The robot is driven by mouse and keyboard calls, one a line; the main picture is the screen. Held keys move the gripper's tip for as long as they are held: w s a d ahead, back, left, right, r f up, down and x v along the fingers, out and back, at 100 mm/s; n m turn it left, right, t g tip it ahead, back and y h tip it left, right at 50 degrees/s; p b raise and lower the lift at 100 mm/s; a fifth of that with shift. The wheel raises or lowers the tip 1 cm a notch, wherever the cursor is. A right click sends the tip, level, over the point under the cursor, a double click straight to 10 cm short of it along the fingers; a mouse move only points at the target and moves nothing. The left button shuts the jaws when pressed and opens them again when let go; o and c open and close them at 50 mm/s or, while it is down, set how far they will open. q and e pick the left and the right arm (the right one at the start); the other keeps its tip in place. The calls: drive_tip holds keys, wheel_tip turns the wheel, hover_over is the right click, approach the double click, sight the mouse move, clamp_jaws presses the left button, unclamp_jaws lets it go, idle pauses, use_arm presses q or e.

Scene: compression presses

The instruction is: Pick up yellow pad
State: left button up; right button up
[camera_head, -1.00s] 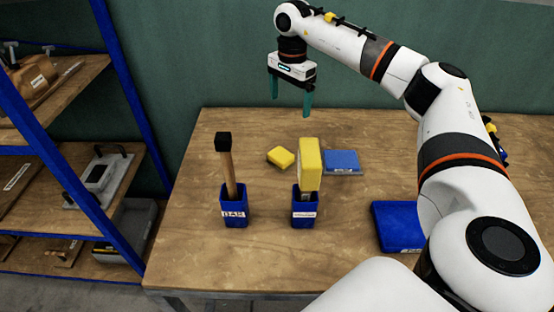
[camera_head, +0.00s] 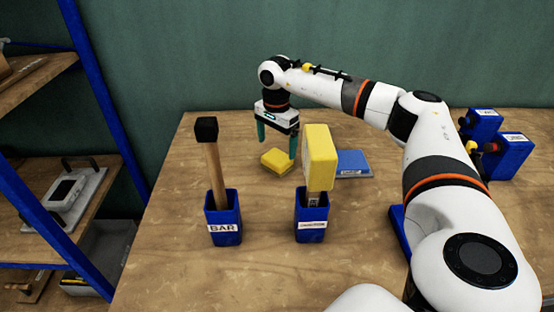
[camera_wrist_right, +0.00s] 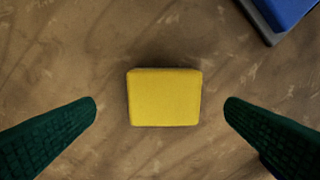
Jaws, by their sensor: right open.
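The yellow pad (camera_head: 276,162) lies flat on the wooden table, behind the two blue holders. In the right wrist view the pad (camera_wrist_right: 164,97) shows as a small yellow block, centred between the fingers and lying on bare wood. My right gripper (camera_head: 276,147) is open and empty, pointing down over the pad. In the right wrist view its two green fingers (camera_wrist_right: 160,112) stand wide apart on either side of the pad and do not touch it. My left gripper is not in view.
A blue holder marked BAR (camera_head: 225,222) holds a black-headed wooden bar. Another blue holder (camera_head: 311,222) carries a tall yellow-headed tool (camera_head: 318,158) close in front of the pad. A blue block (camera_head: 354,164) lies right of it. Blue boxes (camera_head: 508,155) stand at the right.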

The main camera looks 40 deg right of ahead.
sight(277, 156)
drive_tip(key=f, duration=0.5)
drive_tip(key=shift+s+f+p, duration=0.2)
drive_tip(key=shift+f+p, duration=0.15)
drive_tip(key=shift+a, duration=0.1)
drive_tip(key=shift+c, duration=0.2)
drive_tip(key=c, duration=1.1)
wheel_tip(277, 156, up, 10)
drive_tip(key=shift+r+b, duration=0.1)
drive_tip(key=shift+b, duration=0.2)
